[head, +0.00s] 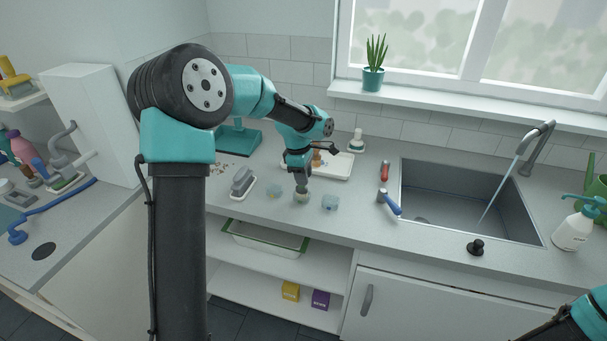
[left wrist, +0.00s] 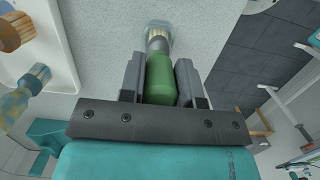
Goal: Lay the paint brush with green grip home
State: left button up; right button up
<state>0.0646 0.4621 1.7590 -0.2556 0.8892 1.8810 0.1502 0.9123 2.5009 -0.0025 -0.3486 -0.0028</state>
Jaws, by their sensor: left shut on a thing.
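My left gripper (head: 301,184) is shut on the paint brush with green grip; in the left wrist view its two jaws (left wrist: 158,78) press on both sides of the green grip (left wrist: 161,82). The brush's pale bristle end (left wrist: 158,32) points away from the jaws. A white tray (head: 343,172) holding other brushes lies behind the gripper, partly hidden by my arm. My right gripper is out of view; only part of that arm shows at bottom right.
A grey-handled block (head: 243,182) sits further left. A blue-handled tool (head: 388,202) lies near the sink (head: 460,200). The counter's front edge is close to the cups.

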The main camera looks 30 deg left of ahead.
pick_arm(q)
jog(key=shift+f, duration=0.15)
jog(key=o, duration=1)
jog(key=a+r, duration=0.1)
jog(key=r, duration=1)
jog(key=a+r, duration=0.1)
jog(key=r, duration=0.5)
jog(key=shift+s+a+r, duration=0.1)
jog(key=shift+s+a, duration=0.2)
